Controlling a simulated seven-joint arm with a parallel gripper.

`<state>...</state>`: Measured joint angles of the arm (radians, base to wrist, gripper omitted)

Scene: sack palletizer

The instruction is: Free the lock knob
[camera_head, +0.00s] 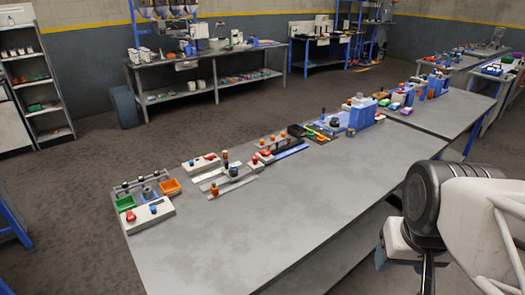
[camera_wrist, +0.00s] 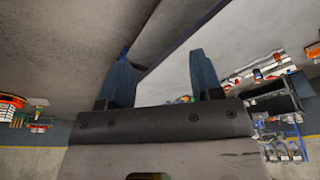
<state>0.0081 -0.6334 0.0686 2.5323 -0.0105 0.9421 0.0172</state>
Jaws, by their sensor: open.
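Several small fixtures with knobs stand along the far edge of the long grey table in the head view. Among them are a metal slide fixture with an orange knob (camera_head: 213,188) and a dark blue knob (camera_head: 233,170), and a white box with a red knob (camera_head: 131,215) and a blue knob (camera_head: 153,209). I cannot tell which one is the lock knob. In the wrist view my gripper (camera_wrist: 158,68) shows two blue fingers spread apart with nothing between them. It is away from the fixtures; the head view shows my arm at the right edge.
The grey table (camera_head: 230,245) is bare across its front. Blue upright fixtures (camera_head: 361,113) stand farther right. A shelf (camera_head: 40,85) and a back bench (camera_head: 205,63) are beyond the floor.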

